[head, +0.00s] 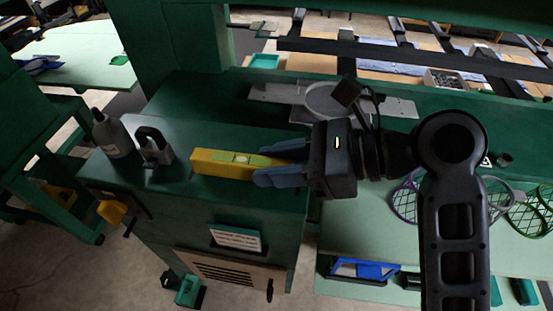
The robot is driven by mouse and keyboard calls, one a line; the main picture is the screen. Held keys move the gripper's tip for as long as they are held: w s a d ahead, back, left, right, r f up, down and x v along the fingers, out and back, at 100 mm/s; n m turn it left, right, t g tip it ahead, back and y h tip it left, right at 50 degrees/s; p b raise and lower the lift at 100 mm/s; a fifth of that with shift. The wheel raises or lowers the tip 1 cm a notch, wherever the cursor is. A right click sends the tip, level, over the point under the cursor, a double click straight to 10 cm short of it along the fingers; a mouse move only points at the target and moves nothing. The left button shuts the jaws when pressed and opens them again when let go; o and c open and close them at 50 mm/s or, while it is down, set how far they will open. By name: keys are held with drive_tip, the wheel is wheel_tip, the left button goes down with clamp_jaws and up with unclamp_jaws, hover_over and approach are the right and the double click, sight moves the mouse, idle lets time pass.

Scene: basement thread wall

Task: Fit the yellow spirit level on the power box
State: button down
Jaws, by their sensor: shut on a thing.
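The yellow spirit level (215,163) lies lengthwise left to right, with a greenish vial window near its middle. My gripper (272,164) comes from the right, and its blue fingers are shut on the level's right end. The level is over the dark green top of a boxy cabinet (265,210) with a white label and a slatted vent on its front. This cabinet appears to be the power box, though I cannot be sure. I cannot tell whether the level touches the top or hangs just above it. The fingers hide the level's right end.
A grey bottle (112,137) and a grey block with a handle-like opening (152,148) stand left of the level, close to its free end. Metal plates with a round disc (325,100) lie behind my gripper. Rackets (407,197) are at the right.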

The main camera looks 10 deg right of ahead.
drive_tip(key=shift+f, duration=0.25)
drive_tip(key=c, duration=0.7)
unclamp_jaws()
drive_tip(key=shift+c, duration=0.2)
drive_tip(key=shift+d, duration=0.1)
drive_tip(key=v, duration=0.7)
drive_tip(key=shift+d, duration=0.25)
drive_tip(key=shift+s+r, duration=0.1)
drive_tip(key=shift+s, duration=0.15)
